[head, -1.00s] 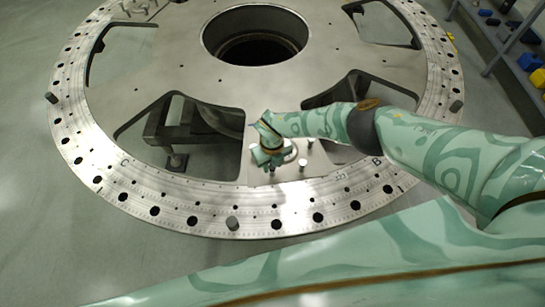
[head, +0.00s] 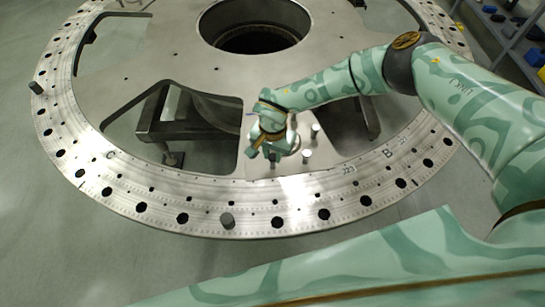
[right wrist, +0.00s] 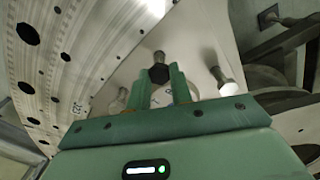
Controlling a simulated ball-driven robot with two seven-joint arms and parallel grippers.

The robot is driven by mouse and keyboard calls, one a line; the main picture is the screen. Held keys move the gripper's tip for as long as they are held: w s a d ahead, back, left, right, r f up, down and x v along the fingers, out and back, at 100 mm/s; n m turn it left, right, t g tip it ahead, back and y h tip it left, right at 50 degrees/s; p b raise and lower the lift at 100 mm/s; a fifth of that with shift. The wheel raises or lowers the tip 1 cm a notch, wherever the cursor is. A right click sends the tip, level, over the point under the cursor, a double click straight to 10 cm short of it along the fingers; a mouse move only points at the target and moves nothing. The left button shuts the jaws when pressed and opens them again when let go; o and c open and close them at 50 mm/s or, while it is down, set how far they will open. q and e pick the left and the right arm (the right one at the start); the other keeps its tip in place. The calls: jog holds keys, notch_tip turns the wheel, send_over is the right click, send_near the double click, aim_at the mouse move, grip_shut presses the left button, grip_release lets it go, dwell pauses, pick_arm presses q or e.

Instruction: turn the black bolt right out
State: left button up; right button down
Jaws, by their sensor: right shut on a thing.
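The black bolt (right wrist: 158,73) shows its dark six-sided head in the right wrist view, between the fingertips of my right gripper (right wrist: 161,82). The two green fingers are shut on it, one on each side. In the head view my right gripper (head: 268,152) is over the pale plate section at the near side of the turret plate (head: 190,85), and the black bolt cannot be made out there. How far the bolt sits in its hole cannot be told. My left gripper is not in view.
Silver bolts stand close by: two to the right of my gripper in the head view (head: 307,154), and one right of the black bolt in the wrist view (right wrist: 222,77). A grey peg (head: 227,221) stands on the near rim. Shelves (head: 505,35) with bins are at far right.

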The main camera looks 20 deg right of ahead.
jog(key=shift+r+p, duration=2.7)
jog(key=shift+r, duration=0.95)
jog(key=shift+f, duration=0.1)
